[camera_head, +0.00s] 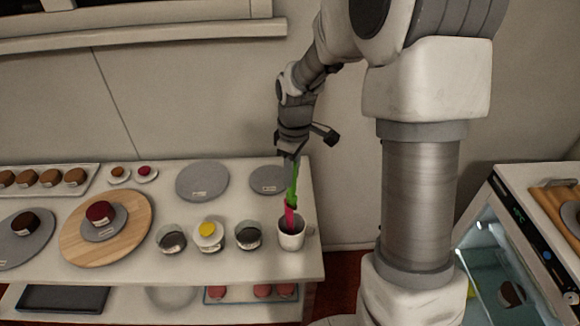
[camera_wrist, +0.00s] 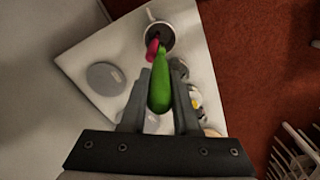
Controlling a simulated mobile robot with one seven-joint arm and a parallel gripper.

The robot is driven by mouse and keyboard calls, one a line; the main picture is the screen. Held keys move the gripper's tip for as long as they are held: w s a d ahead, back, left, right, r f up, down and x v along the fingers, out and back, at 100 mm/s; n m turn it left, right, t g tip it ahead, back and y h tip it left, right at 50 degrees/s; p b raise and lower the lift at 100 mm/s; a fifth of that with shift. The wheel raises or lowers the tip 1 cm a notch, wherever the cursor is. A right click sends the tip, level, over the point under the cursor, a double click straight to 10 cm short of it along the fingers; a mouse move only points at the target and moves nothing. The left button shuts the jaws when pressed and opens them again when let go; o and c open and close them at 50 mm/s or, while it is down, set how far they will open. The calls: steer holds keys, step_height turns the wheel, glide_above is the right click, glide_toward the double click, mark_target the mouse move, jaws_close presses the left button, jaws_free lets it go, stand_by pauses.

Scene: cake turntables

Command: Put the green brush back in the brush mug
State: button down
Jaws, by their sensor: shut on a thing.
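My gripper (camera_head: 294,157) is shut on the green brush (camera_head: 293,184) and holds it above the brush mug, pointing down. In the wrist view the green brush (camera_wrist: 160,88) lies between the two fingers (camera_wrist: 162,74), its far end toward the mug's mouth. The white brush mug (camera_head: 291,240) stands upright near the table's right front corner; it also shows in the wrist view (camera_wrist: 160,37). A pink-red brush (camera_head: 289,218) stands in the mug, beside the green brush's lower end. I cannot tell whether the green brush's tip is inside the rim.
Dark-filled glass jars (camera_head: 248,236) and a yellow-topped jar (camera_head: 208,232) stand left of the mug. Grey turntables (camera_head: 203,181) lie behind. A wooden round board (camera_head: 80,243) with a cake is further left. A glass-fronted fridge (camera_head: 510,245) stands at right, past a gap.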

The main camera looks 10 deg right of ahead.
mark_target(291, 195)
steer(key=shift+s+f+b, duration=0.1)
steer(key=shift+f+b, duration=0.5)
steer(key=shift+f, duration=0.25)
steer(key=shift+f+b, duration=3.8)
steer(key=shift+f, duration=1.5)
steer(key=shift+f+b, duration=0.9)
steer(key=shift+f, duration=0.2)
steer(key=c, duration=0.6)
jaws_free()
step_height(291, 195, up, 10)
steer(key=p, duration=0.7)
steer(key=shift+p, duration=0.35)
